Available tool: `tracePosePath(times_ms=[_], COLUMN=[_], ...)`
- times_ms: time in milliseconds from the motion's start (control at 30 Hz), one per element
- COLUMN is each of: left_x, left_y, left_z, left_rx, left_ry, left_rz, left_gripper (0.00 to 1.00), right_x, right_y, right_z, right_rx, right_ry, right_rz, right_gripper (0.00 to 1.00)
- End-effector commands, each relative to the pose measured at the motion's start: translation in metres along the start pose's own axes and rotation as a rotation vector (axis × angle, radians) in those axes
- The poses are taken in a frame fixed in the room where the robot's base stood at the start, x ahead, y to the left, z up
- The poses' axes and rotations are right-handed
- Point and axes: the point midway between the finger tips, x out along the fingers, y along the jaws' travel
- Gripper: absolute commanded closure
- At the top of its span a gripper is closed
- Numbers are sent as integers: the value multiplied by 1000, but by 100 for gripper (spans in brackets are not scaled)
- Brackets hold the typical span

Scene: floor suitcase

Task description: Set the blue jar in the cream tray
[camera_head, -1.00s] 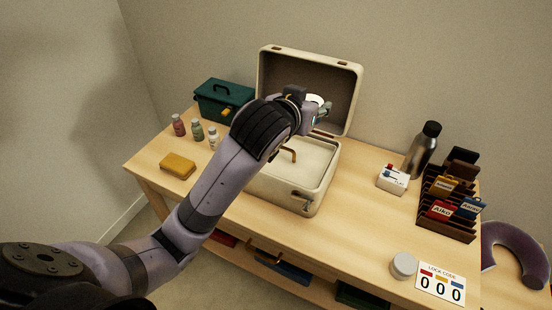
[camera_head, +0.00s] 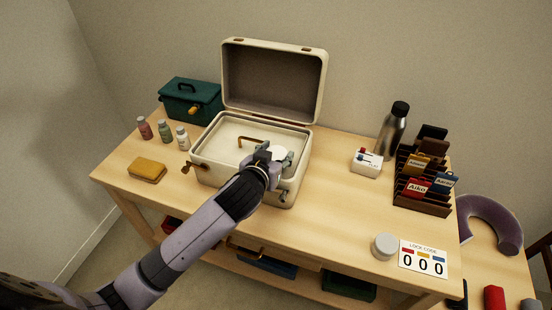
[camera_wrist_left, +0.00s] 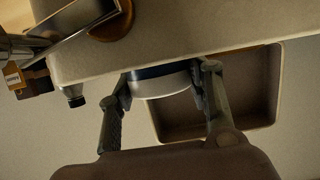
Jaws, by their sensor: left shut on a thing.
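The blue jar (camera_wrist_left: 158,73) is dark blue with a white lid, which shows in the head view (camera_head: 281,153). My left gripper (camera_head: 272,156) is shut on it, with one finger on each side in the left wrist view (camera_wrist_left: 162,88). The cream tray (camera_head: 232,138) with a brass handle sits in the open cream suitcase. The gripper and jar are over the tray's right part. In the wrist view a cream wall hides the jar's lower part; I cannot tell whether it touches the tray floor. My right gripper is not in view.
The suitcase's raised lid (camera_head: 272,80) stands behind. A green box (camera_head: 188,102), small bottles (camera_head: 164,131) and a yellow block (camera_head: 147,170) are at left. A steel bottle (camera_head: 391,132), card rack (camera_head: 424,190) and round pale container (camera_head: 385,246) are at right.

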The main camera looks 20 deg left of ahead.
Motion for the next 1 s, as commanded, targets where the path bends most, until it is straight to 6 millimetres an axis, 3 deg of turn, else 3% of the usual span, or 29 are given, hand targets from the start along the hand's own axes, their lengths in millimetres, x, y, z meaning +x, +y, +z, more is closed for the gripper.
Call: tracePosePath(times_ms=[100,500,533,633,1000], left_x=[4,6,6,6,4], left_y=[0,0,0,0,0], left_z=[11,16,15,15,10], left_rx=[1,0,0,0,1], left_ry=[1,1,1,1,3], left_rz=[1,1,1,1,1], left_gripper=[83,83,53,46,46], right_x=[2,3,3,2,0], right_y=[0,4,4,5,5], right_z=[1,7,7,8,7], right_rx=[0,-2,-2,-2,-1], right_ry=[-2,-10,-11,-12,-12], right_rz=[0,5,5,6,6], right_gripper=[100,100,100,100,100])
